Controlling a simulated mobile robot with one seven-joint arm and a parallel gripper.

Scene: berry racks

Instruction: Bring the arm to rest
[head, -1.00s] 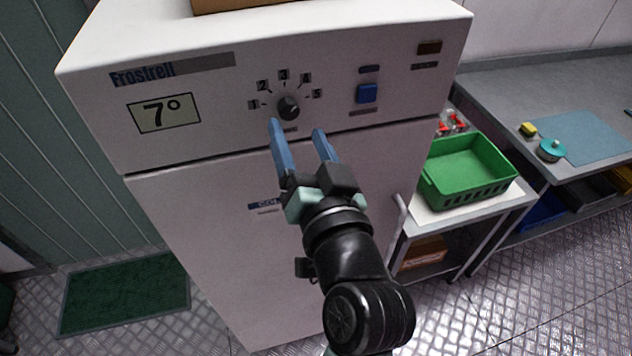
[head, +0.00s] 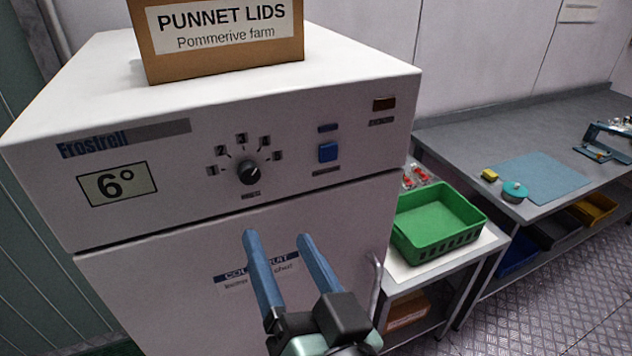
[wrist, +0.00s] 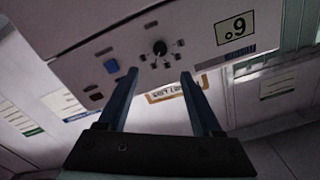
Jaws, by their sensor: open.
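My gripper (head: 278,240) is in front of the white fridge's door in the head view, below the black dial (head: 249,172). Its two blue fingers are apart with nothing between them. In the wrist view my gripper (wrist: 157,78) also shows open and empty, and the picture is upside down. The dial (wrist: 159,47) and the display (wrist: 235,28) show beyond the fingers. The fridge (head: 50,165) has a display (head: 117,184) reading 6° and a blue button (head: 328,152). Most of my arm is below the head view.
A cardboard box (head: 222,62) labelled punnet lids stands on the fridge. To the right, a green crate (head: 438,222) sits on a low trolley. Beyond is a grey bench (head: 450,140) with a blue mat (head: 545,176), a yellow block (head: 490,175) and a teal round item (head: 514,191).

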